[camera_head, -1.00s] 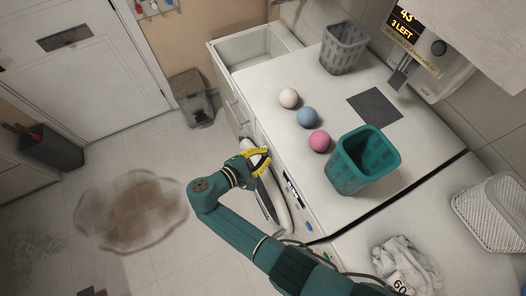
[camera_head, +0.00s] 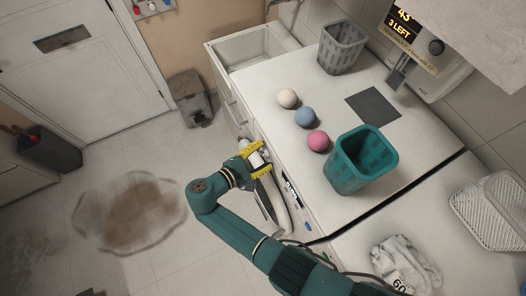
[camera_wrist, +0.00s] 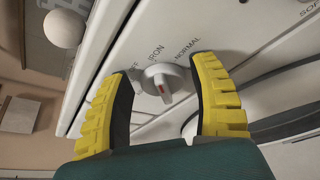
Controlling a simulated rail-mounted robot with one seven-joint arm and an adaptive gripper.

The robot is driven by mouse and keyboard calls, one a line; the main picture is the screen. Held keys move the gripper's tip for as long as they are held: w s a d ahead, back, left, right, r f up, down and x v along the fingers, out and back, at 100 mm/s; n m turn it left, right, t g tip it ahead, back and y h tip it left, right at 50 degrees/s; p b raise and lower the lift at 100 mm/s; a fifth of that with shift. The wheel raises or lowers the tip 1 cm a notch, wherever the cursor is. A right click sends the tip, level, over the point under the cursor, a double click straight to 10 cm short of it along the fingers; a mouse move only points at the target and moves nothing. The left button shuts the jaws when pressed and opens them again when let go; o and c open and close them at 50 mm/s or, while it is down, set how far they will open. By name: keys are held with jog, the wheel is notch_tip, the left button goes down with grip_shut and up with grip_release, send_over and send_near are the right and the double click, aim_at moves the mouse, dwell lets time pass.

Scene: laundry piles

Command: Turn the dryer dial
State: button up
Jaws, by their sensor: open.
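The dryer dial (camera_wrist: 163,84) is a pale round knob with a raised grip and a red mark, on the white panel in the wrist view. Printed words, among them IRON and NORMAL, surround it. My gripper (camera_wrist: 163,68) is open, with one yellow-ribbed finger on each side of the dial. I cannot tell whether either finger touches it. In the head view my gripper (camera_head: 257,159) is at the front of the white dryer (camera_head: 262,95), and the dial cannot be made out there.
On the dryer top are a white ball (camera_head: 288,98), a blue ball (camera_head: 306,117), a pink ball (camera_head: 319,141), a teal basket (camera_head: 352,180) and a grey basket (camera_head: 341,58). A sink (camera_head: 250,50) lies beyond. The floor left of my arm is open, with a brown stain (camera_head: 132,213).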

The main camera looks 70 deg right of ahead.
jog(key=v, duration=1.1)
jog(key=shift+w+a, duration=0.2)
jog(key=shift+a, duration=0.1)
jog(key=shift+r, duration=0.1)
